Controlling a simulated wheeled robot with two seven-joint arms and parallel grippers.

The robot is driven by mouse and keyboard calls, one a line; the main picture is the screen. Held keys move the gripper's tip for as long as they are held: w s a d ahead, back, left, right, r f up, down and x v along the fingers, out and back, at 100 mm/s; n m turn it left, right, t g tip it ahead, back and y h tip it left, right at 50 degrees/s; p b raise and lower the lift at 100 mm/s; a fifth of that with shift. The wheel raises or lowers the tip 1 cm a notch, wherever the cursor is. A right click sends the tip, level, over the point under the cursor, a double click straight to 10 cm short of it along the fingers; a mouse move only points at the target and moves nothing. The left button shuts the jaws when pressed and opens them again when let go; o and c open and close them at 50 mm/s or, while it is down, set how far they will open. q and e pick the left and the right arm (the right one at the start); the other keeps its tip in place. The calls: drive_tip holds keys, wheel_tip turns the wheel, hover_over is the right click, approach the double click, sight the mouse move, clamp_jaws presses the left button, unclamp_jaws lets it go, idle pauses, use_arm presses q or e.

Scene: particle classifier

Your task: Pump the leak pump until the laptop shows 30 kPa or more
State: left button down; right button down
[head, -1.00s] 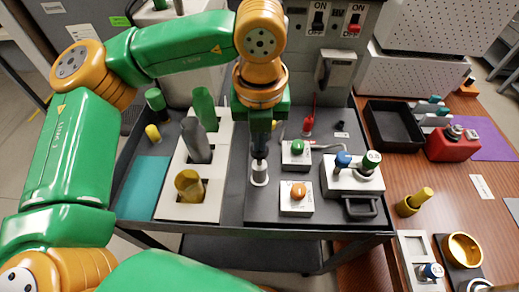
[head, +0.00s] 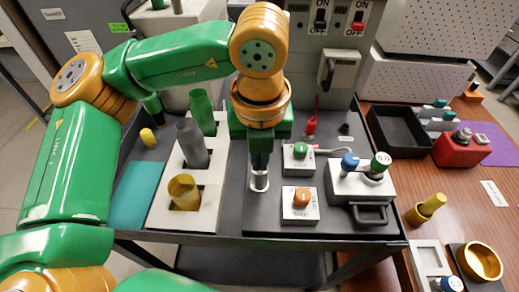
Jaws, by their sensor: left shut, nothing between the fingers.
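My left gripper (head: 260,160) is shut with nothing in it. It points straight down over a small white upright cylinder (head: 260,183) on the dark cart top; this looks like the leak pump, though I see no label on it. The fingertips are at the top of the cylinder and hide it, so I cannot tell whether they touch it or how far it is pressed. No laptop screen or pressure reading is in view. My right gripper is not in view.
Right of the cylinder stand a box with a green knob (head: 300,150), a box with an orange knob (head: 301,198) and a larger valve box (head: 360,180). A white rack (head: 158,217) with several cylinders stands left. A wooden table (head: 400,235) is at the right.

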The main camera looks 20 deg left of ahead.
use_arm(q)
wheel_tip(320, 180, up, 7)
drive_tip(key=s, duration=0.1)
drive_tip(key=shift+s+d+r, duration=0.2)
drive_tip(key=shift+s+d, duration=0.1)
drive_tip(key=shift+s, duration=0.05)
idle(0.6)
idle(0.8)
